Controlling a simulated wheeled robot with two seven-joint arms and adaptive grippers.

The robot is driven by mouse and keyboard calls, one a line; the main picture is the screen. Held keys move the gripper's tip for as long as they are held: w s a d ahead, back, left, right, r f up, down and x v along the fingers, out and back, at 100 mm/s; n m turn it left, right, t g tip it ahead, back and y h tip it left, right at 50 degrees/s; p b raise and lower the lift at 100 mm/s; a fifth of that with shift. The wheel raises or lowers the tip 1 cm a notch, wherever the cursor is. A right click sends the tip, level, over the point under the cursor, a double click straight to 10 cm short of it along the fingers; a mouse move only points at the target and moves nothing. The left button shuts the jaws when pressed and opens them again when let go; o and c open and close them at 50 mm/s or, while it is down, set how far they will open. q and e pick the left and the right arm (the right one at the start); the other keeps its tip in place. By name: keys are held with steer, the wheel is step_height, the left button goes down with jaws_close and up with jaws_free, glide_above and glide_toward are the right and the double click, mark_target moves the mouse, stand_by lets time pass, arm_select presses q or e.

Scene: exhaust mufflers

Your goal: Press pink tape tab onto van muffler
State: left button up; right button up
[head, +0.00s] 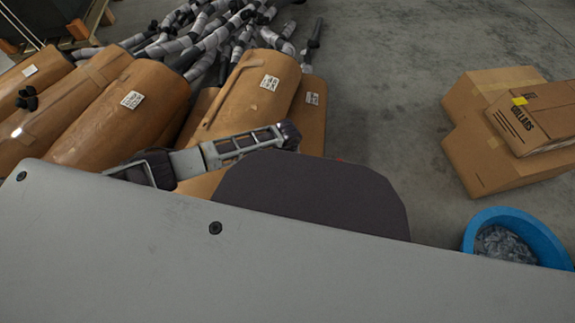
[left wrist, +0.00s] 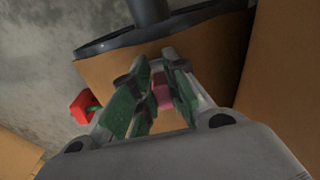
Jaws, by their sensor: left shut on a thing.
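My left gripper (left wrist: 157,70) is shut on the pink tape tab (left wrist: 162,94), a small pink piece between the green-padded fingers. The fingertips are over or against a brown-wrapped muffler (left wrist: 105,72) with a dark end rim and a pipe; I cannot tell whether the tab touches it. In the head view, my left arm crosses low over the large brown mufflers, and its gripper is hidden. Among these are a muffler with a white label (head: 245,100) and others to its left (head: 130,110). I cannot tell which is the van muffler. My right gripper is not in view.
A red object (left wrist: 82,108) shows left of the fingers in the left wrist view. Grey pipes (head: 205,40) are piled behind the mufflers. Cardboard boxes (head: 490,150) and a blue tub (head: 535,230) stand at the right. Concrete floor (head: 390,90) between is clear.

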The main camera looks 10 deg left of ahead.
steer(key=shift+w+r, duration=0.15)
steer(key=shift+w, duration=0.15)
arm_select(q)
steer(key=shift+f+b, duration=0.35)
steer(key=shift+f, duration=0.05)
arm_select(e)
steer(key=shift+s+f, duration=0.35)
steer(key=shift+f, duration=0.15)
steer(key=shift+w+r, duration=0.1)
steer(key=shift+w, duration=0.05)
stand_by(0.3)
arm_select(q)
steer(key=shift+r, duration=0.2)
steer(key=shift+r+p, duration=0.3)
steer(key=shift+p, duration=0.05)
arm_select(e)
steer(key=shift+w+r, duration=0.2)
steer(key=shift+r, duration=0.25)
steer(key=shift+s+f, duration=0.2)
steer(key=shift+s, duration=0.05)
arm_select(q)
steer(key=shift+f, duration=0.15)
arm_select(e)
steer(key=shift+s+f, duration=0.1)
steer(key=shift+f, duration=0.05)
